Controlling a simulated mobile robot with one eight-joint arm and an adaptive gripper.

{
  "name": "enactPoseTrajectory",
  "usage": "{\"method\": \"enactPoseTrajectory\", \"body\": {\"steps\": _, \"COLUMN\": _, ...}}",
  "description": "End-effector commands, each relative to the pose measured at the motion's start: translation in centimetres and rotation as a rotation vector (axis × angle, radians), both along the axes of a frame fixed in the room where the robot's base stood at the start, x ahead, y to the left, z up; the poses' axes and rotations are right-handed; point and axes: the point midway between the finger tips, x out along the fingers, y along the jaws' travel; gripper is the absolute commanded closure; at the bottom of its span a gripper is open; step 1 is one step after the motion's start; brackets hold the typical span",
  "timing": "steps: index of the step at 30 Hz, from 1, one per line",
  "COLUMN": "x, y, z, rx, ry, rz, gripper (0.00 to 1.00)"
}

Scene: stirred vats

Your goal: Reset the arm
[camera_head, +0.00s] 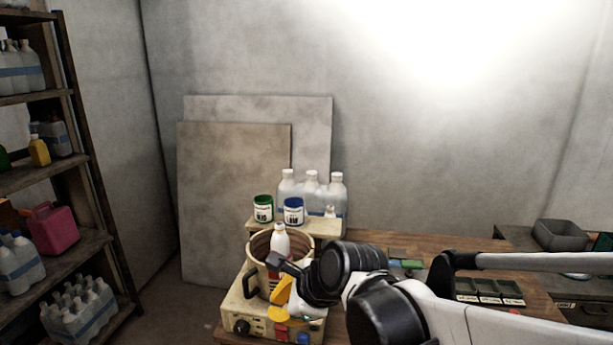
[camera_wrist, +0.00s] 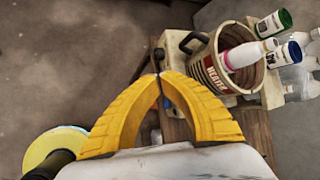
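My gripper (camera_wrist: 158,76) shows in the wrist view with its two yellow fingers meeting at the tips and nothing visible between them. In the head view my gripper (camera_head: 281,291) is in front of the heater vat, and the arm reaches in from the lower right. The heater vat (camera_wrist: 207,73) is beyond and right of the fingertips in the wrist view, apart from them there. A white bottle (camera_wrist: 243,56) with a pink part stands tilted inside the vat. In the head view the bottle (camera_head: 280,240) sticks up above the vat's rim (camera_head: 308,240).
A shelf (camera_head: 95,190) with bottles stands left.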

Motion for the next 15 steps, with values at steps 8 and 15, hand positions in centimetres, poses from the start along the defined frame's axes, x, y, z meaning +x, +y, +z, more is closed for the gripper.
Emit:
{"method": "enactPoseTrajectory", "body": {"steps": 8, "x": -6.0, "y": -15.7, "z": 1.2, "rx": -0.656, "ry": -0.391, "rz": 0.559, "gripper": 1.00}}
{"method": "enactPoseTrajectory", "body": {"steps": 15, "x": -11.4, "y": -23.9, "z": -0.1, "rx": -1.098, "ry": -0.492, "rz": 1.027, "gripper": 1.00}}
